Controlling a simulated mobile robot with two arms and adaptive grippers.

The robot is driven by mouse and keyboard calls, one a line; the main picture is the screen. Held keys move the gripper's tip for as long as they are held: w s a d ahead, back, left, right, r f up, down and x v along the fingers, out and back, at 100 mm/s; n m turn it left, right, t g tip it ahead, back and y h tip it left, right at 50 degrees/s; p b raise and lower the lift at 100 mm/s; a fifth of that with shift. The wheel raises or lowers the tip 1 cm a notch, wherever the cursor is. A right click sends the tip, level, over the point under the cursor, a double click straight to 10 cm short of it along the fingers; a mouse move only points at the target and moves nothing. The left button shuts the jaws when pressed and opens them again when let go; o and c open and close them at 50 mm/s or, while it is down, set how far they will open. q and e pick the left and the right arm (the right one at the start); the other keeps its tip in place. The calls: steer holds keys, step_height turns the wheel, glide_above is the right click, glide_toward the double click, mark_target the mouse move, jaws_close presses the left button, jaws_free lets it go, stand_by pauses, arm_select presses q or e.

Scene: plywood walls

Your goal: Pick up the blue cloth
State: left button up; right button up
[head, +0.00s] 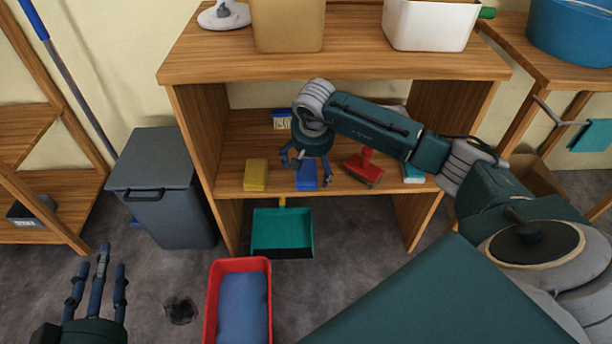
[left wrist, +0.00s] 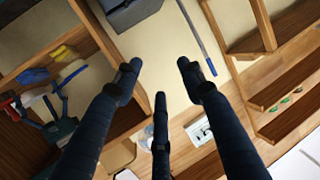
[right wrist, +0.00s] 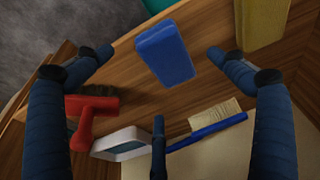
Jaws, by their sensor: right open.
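The blue cloth (head: 307,175) looks like a folded block on the middle shelf, near its front edge. It also shows in the right wrist view (right wrist: 165,52), lying between my spread fingers. My right gripper (head: 306,164) is open just above and around the cloth; no finger clearly touches it. In the head view my fingers partly cover the cloth. My left gripper (head: 97,272) is open and empty, low at the left, away from the shelf.
On the same shelf a yellow block (head: 256,175) lies left of the cloth, a red brush (head: 366,165) right of it, and a blue-handled brush (right wrist: 210,127) behind. Below are a green dustpan (head: 282,235) and a red bin (head: 212,305). A grey bin (head: 165,190) stands left.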

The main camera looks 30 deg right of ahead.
mark_target(311, 170)
steer(key=shift+w+d+f, duration=0.1)
steer(key=shift+w+f, duration=0.1)
steer(key=shift+w, duration=0.05)
steer(key=b+x, duration=0.1)
steer(key=x, duration=0.3)
steer(key=shift+f, duration=0.15)
steer(key=shift+f+b, duration=0.15)
steer(key=shift+b, duration=0.15)
steer(key=shift+d, duration=0.1)
steer(key=c, duration=1.3)
arm_select(q)
step_height(311, 170, up, 9)
steer(key=d+t+h, duration=0.1)
steer(key=t, duration=0.3)
steer(key=shift+w+d, duration=0.15)
steer(key=shift+w, duration=0.2)
arm_select(e)
steer(key=shift+o, duration=0.2)
arm_select(q)
steer(key=shift+f, duration=0.1)
